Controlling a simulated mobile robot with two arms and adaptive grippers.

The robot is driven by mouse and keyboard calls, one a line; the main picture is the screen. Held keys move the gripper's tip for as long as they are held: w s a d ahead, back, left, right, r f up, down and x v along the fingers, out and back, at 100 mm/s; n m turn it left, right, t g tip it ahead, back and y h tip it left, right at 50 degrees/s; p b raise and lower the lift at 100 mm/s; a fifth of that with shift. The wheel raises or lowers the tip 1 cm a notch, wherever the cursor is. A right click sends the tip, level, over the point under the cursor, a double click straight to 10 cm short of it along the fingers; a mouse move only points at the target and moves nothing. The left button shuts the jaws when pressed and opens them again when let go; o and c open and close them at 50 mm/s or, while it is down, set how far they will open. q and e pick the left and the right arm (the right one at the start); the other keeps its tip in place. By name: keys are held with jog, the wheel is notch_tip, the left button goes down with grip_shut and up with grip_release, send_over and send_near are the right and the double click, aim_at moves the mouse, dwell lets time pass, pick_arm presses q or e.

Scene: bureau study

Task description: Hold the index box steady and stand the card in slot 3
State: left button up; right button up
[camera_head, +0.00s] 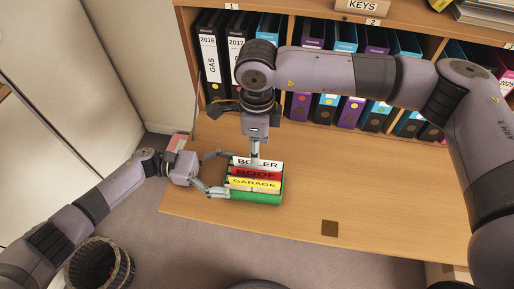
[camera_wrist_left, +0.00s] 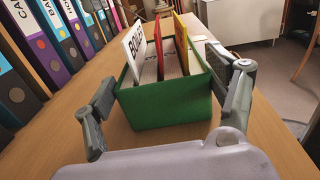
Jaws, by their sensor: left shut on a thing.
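The green index box (camera_head: 258,198) stands on the desk and also shows in the left wrist view (camera_wrist_left: 168,110). My left gripper (camera_head: 217,174) has its fingers at either side of the box and is shut on it. A white BOILER card (camera_head: 271,165) stands at the box's back, slightly tilted in the left wrist view (camera_wrist_left: 134,48). A red ROOF card (camera_head: 241,171) and a yellow GARAGE card (camera_head: 253,184) stand in front of it. My right gripper (camera_head: 255,158) points down from above, its narrow fingers closed at the BOILER card's top edge.
Binders (camera_head: 210,58) fill the shelf behind the desk (camera_head: 380,190). A small dark square (camera_head: 329,228) lies at the desk's front edge. A wastebasket (camera_head: 100,264) stands on the floor at lower left. The desk right of the box is clear.

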jog(key=shift+r, duration=2)
pick_arm(q)
jog(key=o, duration=1.7)
